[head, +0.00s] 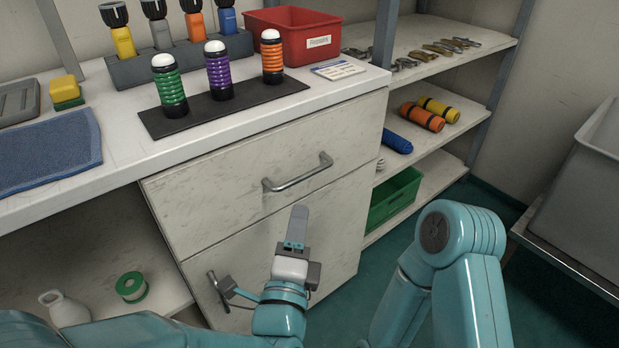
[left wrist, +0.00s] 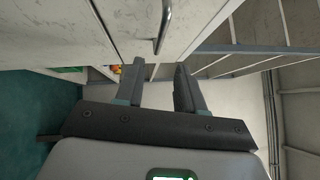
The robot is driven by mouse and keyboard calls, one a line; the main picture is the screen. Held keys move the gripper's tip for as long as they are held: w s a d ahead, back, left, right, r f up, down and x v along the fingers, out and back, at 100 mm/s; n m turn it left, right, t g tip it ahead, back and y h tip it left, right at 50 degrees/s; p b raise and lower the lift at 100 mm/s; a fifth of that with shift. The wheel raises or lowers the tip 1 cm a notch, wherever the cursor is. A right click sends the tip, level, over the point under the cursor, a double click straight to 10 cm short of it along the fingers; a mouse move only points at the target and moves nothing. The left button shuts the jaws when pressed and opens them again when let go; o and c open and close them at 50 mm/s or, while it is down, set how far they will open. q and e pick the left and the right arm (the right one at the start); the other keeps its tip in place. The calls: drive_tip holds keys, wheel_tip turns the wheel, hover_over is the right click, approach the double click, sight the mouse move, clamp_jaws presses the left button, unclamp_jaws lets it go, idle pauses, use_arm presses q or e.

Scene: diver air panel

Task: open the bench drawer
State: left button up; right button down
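The bench drawer (head: 225,190) has a scuffed off-white front and sits closed under the white worktop. Its grey bar handle (head: 297,174) runs across the front; in the left wrist view the handle (left wrist: 163,27) shows just beyond the fingertips. My left gripper (head: 298,215) is just below the handle, apart from it, with one finger hiding the other in the head view. In the left wrist view the left gripper (left wrist: 160,66) is open, with nothing between its fingers. My right arm shows at the lower right, but its gripper is out of view.
A lower panel (head: 255,250) is below the drawer. On the worktop are a dark mat (head: 195,119) with three coiled-grip cylinders, a red bin (head: 295,35) and a blue towel (head: 45,152). Open shelves (head: 440,75) stand right, with a green crate (head: 393,200) low down.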

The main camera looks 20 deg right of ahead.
sight(306, 182)
use_arm(q)
drive_tip(key=p+x, duration=0.3)
drive_tip(key=x, duration=0.7)
drive_tip(key=shift+w+d, duration=0.2)
drive_tip(key=shift+w, duration=0.05)
clamp_jaws()
